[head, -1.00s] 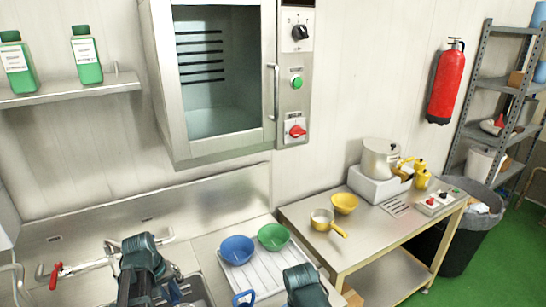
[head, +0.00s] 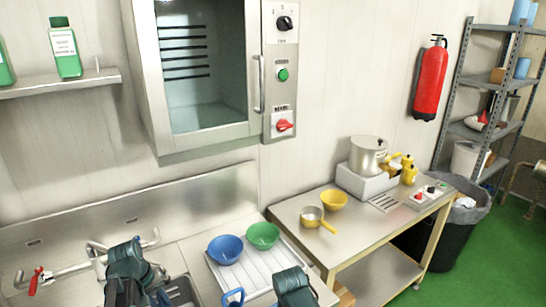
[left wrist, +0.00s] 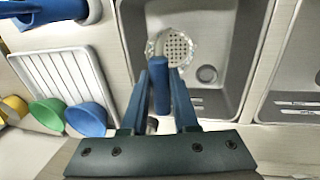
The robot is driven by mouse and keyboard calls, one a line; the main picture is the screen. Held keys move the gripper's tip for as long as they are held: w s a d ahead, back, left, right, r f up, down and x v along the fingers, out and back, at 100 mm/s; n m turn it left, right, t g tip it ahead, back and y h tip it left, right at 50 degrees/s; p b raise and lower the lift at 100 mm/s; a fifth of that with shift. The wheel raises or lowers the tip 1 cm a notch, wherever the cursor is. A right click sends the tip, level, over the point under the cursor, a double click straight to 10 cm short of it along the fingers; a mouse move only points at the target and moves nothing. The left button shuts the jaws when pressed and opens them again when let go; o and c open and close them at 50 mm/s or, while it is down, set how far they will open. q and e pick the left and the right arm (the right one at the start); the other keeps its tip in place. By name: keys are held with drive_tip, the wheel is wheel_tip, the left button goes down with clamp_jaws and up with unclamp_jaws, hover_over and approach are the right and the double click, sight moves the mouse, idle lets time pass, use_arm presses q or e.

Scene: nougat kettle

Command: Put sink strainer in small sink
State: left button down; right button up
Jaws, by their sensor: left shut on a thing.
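The sink strainer (left wrist: 178,46) is a round, pale metal piece with holes, at the fingertips of my left gripper (left wrist: 167,66) in the left wrist view. My left gripper is shut on it, over a grey steel sink basin (left wrist: 237,50). The fingers hide part of the strainer. I cannot tell its height above the basin floor. In the head view a corner of the sink (head: 183,290) shows beside my left arm, and the strainer is not visible there. My right arm enters at the bottom, its fingers out of frame.
A second basin (left wrist: 300,70) lies on the right in the left wrist view. A ribbed white drainboard (head: 250,267) carries a blue bowl (head: 225,249) and a green bowl (head: 262,235). A blue handled vessel (left wrist: 50,10) stands near the sink. A red-handled faucet (head: 95,258) is behind my left arm.

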use_arm(q)
wheel_tip(320, 180, down, 6)
drive_tip(key=b, duration=0.5)
use_arm(e)
wheel_tip(320, 180, down, 6)
use_arm(q)
wheel_tip(320, 180, up, 14)
drive_tip(key=p, duration=1.5)
drive_tip(key=shift+r, duration=0.2)
use_arm(e)
wheel_tip(320, 180, up, 14)
drive_tip(key=r, duration=0.1)
use_arm(q)
wheel_tip(320, 180, down, 15)
drive_tip(key=b, duration=1.5)
wheel_tip(320, 180, up, 15)
drive_tip(key=p, duration=1.5)
wheel_tip(320, 180, down, 15)
drive_tip(key=b, duration=1.5)
wheel_tip(320, 180, up, 15)
drive_tip(key=p, duration=1.4)
drive_tip(key=shift+f+p, duration=0.2)
drive_tip(key=shift+p, duration=0.1)
wheel_tip(320, 180, down, 14)
drive_tip(key=b, duration=1.4)
use_arm(e)
wheel_tip(320, 180, down, 15)
